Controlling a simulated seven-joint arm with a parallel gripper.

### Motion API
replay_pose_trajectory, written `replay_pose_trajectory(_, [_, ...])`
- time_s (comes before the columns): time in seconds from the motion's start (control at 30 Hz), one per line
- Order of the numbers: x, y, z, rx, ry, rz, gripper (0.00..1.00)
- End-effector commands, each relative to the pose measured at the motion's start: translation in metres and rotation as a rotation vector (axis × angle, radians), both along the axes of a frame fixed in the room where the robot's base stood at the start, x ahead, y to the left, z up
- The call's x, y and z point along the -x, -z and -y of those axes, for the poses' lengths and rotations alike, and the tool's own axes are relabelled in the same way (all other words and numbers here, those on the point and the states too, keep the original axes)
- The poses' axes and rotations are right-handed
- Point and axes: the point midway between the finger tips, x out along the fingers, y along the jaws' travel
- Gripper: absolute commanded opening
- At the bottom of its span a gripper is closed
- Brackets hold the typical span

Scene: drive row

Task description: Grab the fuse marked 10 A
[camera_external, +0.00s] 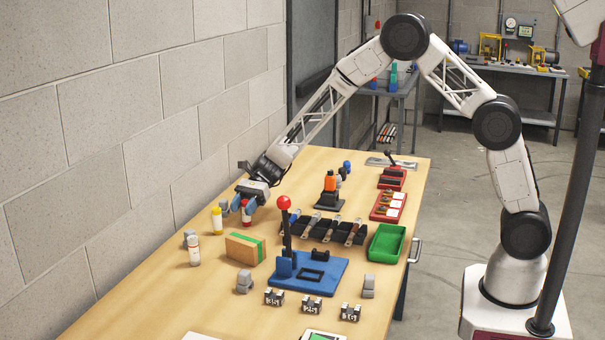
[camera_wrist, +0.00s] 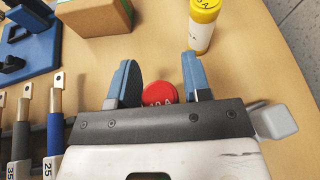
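A red-capped fuse (camera_external: 246,216) stands upright on the table under my gripper. In the wrist view its round red cap (camera_wrist: 159,92) shows printing ending in "A"; the number is partly hidden and I cannot read it surely. My gripper (camera_wrist: 160,75) is open, with one blue finger on each side of the red cap; in the external view my gripper (camera_external: 244,206) is low and tilted down. A yellow-capped fuse (camera_external: 216,220) stands just to the left, and its cap (camera_wrist: 204,8) is beyond the right finger in the wrist view. A white-capped fuse (camera_external: 194,252) stands farther left.
A cardboard box with a green stripe (camera_external: 241,249) and a blue fixture with a red-knobbed lever (camera_external: 320,273) stand nearby. A black rack of handled tools (camera_external: 322,228) and a green tray (camera_external: 386,243) lie to the right. A grey block (camera_wrist: 272,121) is close beside my gripper.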

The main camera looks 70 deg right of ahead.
Motion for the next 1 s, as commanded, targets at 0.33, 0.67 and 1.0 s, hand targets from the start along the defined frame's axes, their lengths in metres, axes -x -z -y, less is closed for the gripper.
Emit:
replay_pose_trajectory(0.33, [0.000,0.000,0.000,0.000,0.000,0.000,0.05])
replay_pose_trajectory(0.67, [0.000,-0.008,0.000,0.000,0.000,0.002,0.05])
replay_pose_trajectory(1.0, [0.000,-0.051,0.000,0.000,-0.001,0.003,0.05])
